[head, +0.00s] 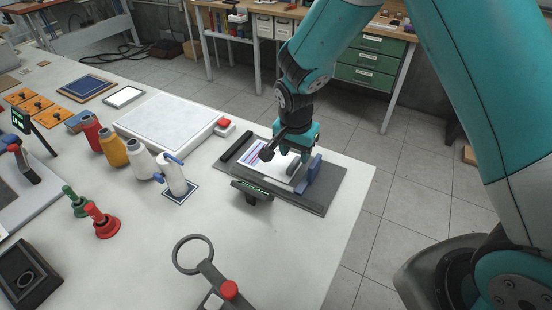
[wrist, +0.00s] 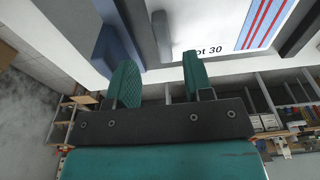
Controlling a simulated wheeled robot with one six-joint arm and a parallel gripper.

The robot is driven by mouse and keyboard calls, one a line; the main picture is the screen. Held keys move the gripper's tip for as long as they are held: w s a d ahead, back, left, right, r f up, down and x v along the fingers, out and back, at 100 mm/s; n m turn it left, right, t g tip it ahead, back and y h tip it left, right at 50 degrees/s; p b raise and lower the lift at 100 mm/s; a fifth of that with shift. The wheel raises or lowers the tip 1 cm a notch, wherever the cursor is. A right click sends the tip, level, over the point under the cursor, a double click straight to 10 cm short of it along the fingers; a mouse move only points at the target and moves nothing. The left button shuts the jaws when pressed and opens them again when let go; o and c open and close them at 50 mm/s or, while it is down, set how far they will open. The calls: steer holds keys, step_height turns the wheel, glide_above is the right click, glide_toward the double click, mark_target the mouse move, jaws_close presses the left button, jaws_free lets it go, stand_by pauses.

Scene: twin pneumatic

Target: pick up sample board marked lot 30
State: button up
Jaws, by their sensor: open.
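The sample board (head: 256,162) is a white sheet with red and blue stripes, lying on a dark grey base (head: 318,200) near the table's right edge. In the wrist view the board (wrist: 225,38) shows the black text "ot 30"; the start of the word is hidden behind a finger. My gripper (head: 291,152) is over the board's right part, its fingers apart. In the wrist view its two teal fingers (wrist: 160,75) are open, with nothing held between them. I cannot tell whether a finger touches the board.
A blue block (head: 311,174) stands at the board's right edge, a small dark display (head: 251,193) in front, and a black bar (head: 237,145) behind left. Thread cones (head: 173,178), a white plate (head: 165,122) and a red-knobbed tool (head: 229,290) occupy the table. Clear tabletop lies front right.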

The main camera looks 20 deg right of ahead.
mark_target(294, 162)
steer(key=shift+w+f+p, duration=0.15)
steer(key=shift+f+p, duration=0.2)
steer(key=shift+f, duration=0.7)
steer(key=shift+w+f+p, duration=0.15)
steer(key=shift+f+p, duration=0.15)
steer(key=shift+f, duration=0.75)
steer(key=shift+c, duration=0.2)
jaws_close()
steer(key=shift+r, duration=0.15)
